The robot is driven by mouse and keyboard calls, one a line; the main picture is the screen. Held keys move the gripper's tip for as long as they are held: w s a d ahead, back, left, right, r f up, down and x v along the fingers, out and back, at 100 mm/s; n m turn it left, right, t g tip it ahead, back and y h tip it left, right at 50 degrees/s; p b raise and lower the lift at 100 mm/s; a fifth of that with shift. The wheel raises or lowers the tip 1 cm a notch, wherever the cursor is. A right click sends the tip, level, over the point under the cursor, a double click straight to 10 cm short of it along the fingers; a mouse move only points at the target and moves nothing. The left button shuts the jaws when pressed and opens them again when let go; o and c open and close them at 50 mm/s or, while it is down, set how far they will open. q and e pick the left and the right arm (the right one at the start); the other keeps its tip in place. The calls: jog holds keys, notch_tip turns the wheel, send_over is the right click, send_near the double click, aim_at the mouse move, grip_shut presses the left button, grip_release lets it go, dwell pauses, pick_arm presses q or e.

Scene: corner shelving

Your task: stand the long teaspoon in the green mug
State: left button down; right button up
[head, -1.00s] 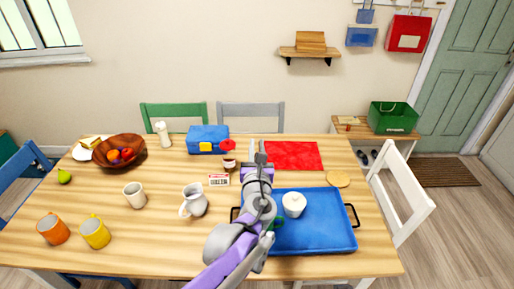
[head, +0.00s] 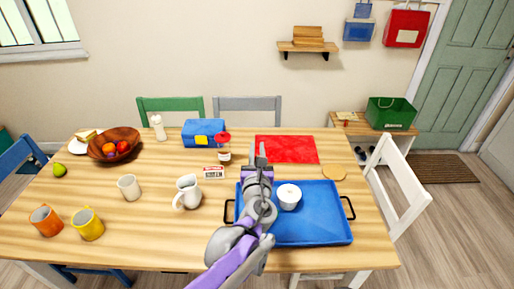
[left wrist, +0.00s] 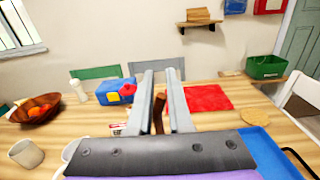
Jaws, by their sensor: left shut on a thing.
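My left gripper (head: 258,152) points away from me over the table, at the left side of the blue tray. In the left wrist view its two fingers (left wrist: 160,98) are shut on a slim brown upright thing (left wrist: 158,115). It looks like the handle of the long teaspoon; its lower part is hidden behind the gripper body. The green mug does not show now; a bit of green on the tray showed beside my arm earlier, and my arm now covers that spot. My right gripper is not in view.
A red mat (head: 288,149) lies beyond the gripper.

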pick_arm(q)
notch_tip(320, 180, down, 9)
jog(key=b, duration=0.5)
jog(key=shift+r+b, duration=0.15)
jog(key=shift+b, duration=0.15)
jog(key=c, duration=0.8)
grip_release()
jog(key=shift+o, duration=0.2)
jog(key=s, duration=1.1)
jog(key=shift+w, duration=0.1)
